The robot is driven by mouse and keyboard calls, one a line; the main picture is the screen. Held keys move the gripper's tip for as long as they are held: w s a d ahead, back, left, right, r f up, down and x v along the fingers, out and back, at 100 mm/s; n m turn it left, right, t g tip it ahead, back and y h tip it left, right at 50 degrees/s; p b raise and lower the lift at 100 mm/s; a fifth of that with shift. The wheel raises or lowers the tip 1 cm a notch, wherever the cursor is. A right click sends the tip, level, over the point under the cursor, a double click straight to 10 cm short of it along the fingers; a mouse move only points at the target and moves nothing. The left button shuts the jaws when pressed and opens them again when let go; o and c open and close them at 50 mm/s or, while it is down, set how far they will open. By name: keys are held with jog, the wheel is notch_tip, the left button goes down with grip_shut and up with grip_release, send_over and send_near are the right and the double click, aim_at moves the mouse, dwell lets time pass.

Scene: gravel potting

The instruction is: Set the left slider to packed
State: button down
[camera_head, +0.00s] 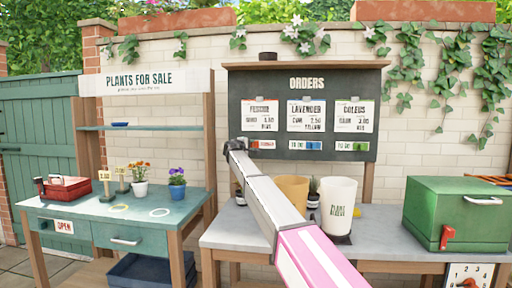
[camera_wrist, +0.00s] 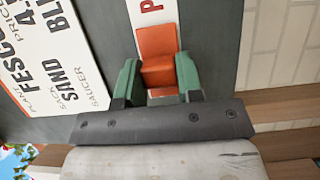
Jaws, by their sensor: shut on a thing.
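The left slider (camera_wrist: 157,45) is an orange block on a white strip on the dark orders board (camera_head: 240,92). In the wrist view it sits between the green fingers of my gripper (camera_wrist: 157,75), which is shut on it. A red letter P shows on the strip just past the slider, and the rest of the word is cut off. In the head view my gripper (camera_head: 236,147) is at the left end of the left strip (camera_head: 266,145), under the Fescue card (camera_head: 263,116). It partly hides the slider there.
The blue slider (camera_head: 314,146) and green slider (camera_head: 360,146) sit right of visible TO DO labels.

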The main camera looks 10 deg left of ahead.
jog(key=shift+w+a, duration=0.1)
jog(key=shift+a, duration=0.1)
jog(key=c, duration=0.8)
grip_release()
jog(key=shift+o, duration=0.2)
jog(key=v, duration=1.1)
